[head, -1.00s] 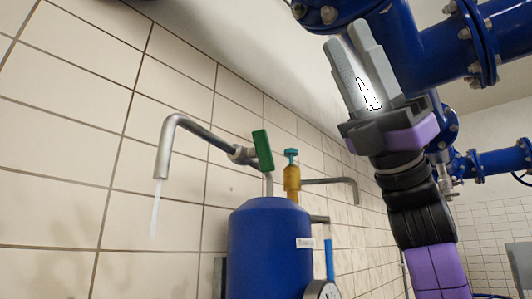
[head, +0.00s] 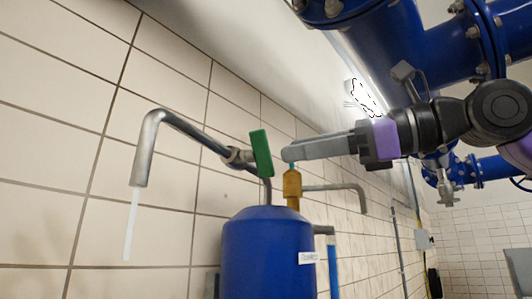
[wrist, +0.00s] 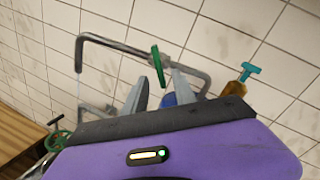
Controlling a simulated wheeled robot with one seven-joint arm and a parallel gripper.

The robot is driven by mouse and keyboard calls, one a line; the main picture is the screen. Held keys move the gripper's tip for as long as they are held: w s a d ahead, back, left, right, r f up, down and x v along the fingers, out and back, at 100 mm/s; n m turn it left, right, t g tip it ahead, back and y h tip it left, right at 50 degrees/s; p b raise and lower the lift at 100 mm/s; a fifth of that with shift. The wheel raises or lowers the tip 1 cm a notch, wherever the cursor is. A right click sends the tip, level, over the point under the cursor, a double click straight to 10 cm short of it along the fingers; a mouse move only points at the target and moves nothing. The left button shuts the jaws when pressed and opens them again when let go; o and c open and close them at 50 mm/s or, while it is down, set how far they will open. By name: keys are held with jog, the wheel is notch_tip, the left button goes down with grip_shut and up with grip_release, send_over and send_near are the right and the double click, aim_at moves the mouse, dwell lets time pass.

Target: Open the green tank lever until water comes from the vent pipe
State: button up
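The green tank lever (head: 261,153) stands tilted on the valve of the bent grey vent pipe (head: 190,131) above the blue tank (head: 268,255). A pale water stream (head: 131,225) hangs from the pipe's left end. My gripper (head: 288,155) points left, its tips just right of the lever in the head view. In the wrist view my gripper (wrist: 160,78) is open and empty, with two fingers spread apart. The green lever (wrist: 158,66) shows between and beyond the tips there. I cannot tell whether a finger touches it.
A brass valve (head: 292,184) stands right beside the lever. Its teal handle (wrist: 250,69) shows in the wrist view; my fingers mostly cover it in the head view. Large blue pipes (head: 400,45) run overhead at right. A tiled wall (head: 60,130) is behind.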

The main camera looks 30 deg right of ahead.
aim_at(270, 154)
jog(key=shift+p+x, duration=0.65)
jog(key=shift+x, duration=2.55)
jog(key=shift+a, duration=0.1)
grip_shut()
